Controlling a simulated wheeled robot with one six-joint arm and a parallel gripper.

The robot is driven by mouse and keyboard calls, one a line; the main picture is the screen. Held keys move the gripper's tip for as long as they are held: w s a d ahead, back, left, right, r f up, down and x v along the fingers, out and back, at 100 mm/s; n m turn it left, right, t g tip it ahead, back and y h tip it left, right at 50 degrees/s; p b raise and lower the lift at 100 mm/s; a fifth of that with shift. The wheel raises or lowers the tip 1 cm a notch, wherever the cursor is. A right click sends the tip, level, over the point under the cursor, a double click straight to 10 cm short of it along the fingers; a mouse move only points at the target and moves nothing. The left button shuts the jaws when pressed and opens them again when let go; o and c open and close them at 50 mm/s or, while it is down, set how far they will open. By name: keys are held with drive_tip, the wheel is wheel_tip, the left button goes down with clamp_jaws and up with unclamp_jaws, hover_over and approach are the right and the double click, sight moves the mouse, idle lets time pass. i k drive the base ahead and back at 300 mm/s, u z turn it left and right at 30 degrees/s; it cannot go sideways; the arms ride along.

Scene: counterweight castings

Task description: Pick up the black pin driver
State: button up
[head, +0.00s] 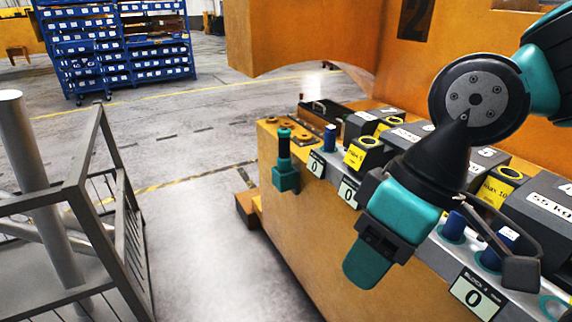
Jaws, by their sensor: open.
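The black pin driver (284,148) stands upright at the left end of the orange casting. It has a black grip with a teal collar at the top, and its lower end sits in a teal holder (286,177) on the casting's side. My gripper (445,270) hangs open and empty over the casting's front edge, to the right of the driver and apart from it. One finger is at the lower left, the other at the right. My wrist and gripper hide part of the row of blocks behind them.
The orange casting (290,225) carries grey blocks, yellow-labelled sockets, blue pins (330,137) and number plates marked 0 (473,296). A grey metal frame (92,170) stands at left. A blue bin rack (120,50) is far back. The floor between is clear.

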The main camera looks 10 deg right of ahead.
sight(284, 158)
drive_tip(key=u, duration=0.6)
drive_tip(key=i, duration=2)
drive_tip(key=z, duration=0.7)
